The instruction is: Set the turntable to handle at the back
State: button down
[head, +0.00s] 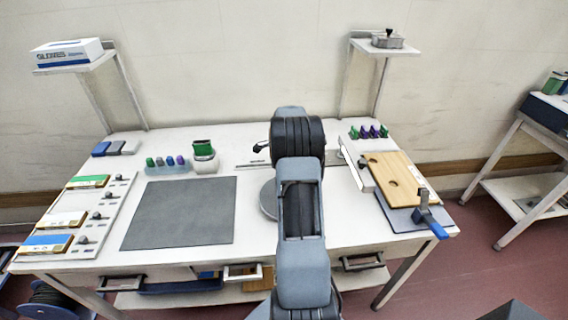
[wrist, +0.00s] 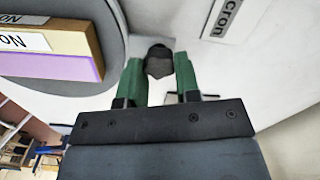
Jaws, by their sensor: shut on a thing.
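The turntable (head: 267,200) is a grey disc on the bench, mostly hidden behind my arm in the head view. In the wrist view the turntable (wrist: 112,55) fills the upper left, with a tan and purple labelled block (wrist: 50,50) on it. My gripper (wrist: 160,68) has green fingers, shut on a dark knob (wrist: 158,60) just off the disc's edge. The knob appears to be the turntable's handle; its join to the disc is not clear. The fingers are hidden behind my arm in the head view.
A dark grey mat (head: 180,213) lies left of the turntable. A green-topped holder (head: 204,157) and several small pegs stand at the back left.

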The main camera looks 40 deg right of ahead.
jog(key=shift+w+r, duration=0.1)
jog(key=c, duration=0.8)
grip_release()
notch_tip(320, 180, up, 14)
jog(key=shift+f, duration=0.15)
dwell(0.4)
